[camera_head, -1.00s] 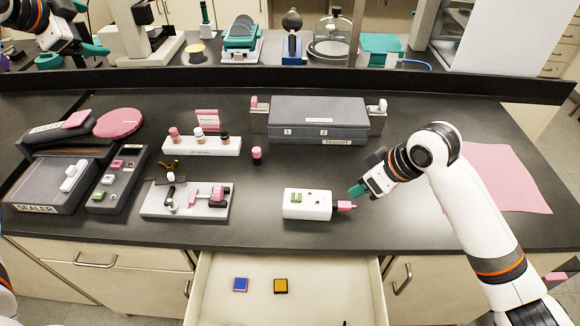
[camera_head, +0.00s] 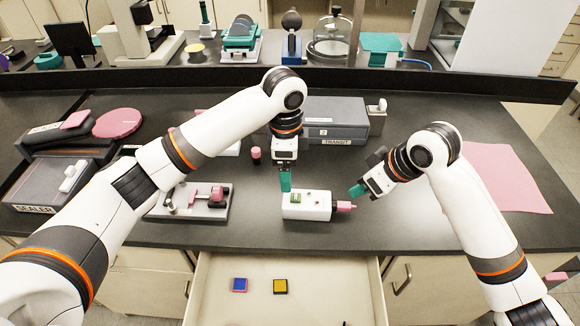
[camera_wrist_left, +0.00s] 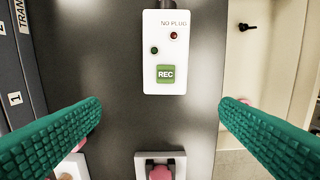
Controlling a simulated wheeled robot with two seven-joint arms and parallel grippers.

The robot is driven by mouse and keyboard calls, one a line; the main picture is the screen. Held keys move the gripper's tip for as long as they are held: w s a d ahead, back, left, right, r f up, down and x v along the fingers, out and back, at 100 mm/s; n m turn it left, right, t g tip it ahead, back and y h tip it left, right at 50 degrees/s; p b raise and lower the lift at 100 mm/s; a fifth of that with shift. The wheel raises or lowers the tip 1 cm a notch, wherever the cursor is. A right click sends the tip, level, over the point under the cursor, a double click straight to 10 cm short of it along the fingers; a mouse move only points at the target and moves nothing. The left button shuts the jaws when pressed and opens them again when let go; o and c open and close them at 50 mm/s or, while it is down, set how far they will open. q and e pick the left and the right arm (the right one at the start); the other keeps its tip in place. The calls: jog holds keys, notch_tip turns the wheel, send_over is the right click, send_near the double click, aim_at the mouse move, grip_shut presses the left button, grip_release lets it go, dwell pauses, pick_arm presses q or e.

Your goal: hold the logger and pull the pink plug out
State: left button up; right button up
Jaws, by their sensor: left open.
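The logger (camera_head: 318,207) is a white box flat on the dark bench, with a green patch on top. In the left wrist view the logger (camera_wrist_left: 165,52) shows a green REC button, a red light and the words NO PLUG. My left gripper (camera_head: 285,182) is over the logger's left part; its teal fingers (camera_wrist_left: 160,110) are wide apart with nothing between them. My right gripper (camera_head: 357,190) is just right of and behind the plug, apart from it; its finger gap is hidden.
A grey TRANSIT case (camera_head: 335,117) stands behind the logger. A pale board with pink parts (camera_head: 215,211) lies to its left, and a small pink-capped vial (camera_head: 256,154) behind left. A pink mat (camera_head: 505,178) lies at the right. An open drawer (camera_head: 320,285) is below the front edge.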

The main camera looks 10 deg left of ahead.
aim_at(289, 198)
pick_arm(q)
jog(key=shift+s+d+f, duration=0.35)
jog(key=shift+d+f, duration=0.05)
jog(key=shift+f, duration=0.15)
notch_tip(289, 198, down, 11)
jog(key=shift+f, duration=0.15)
jog(key=shift+c, duration=0.2)
jog(key=shift+a, duration=0.1)
jog(key=c, duration=1.7)
pick_arm(e)
jog(key=shift+c, duration=0.4)
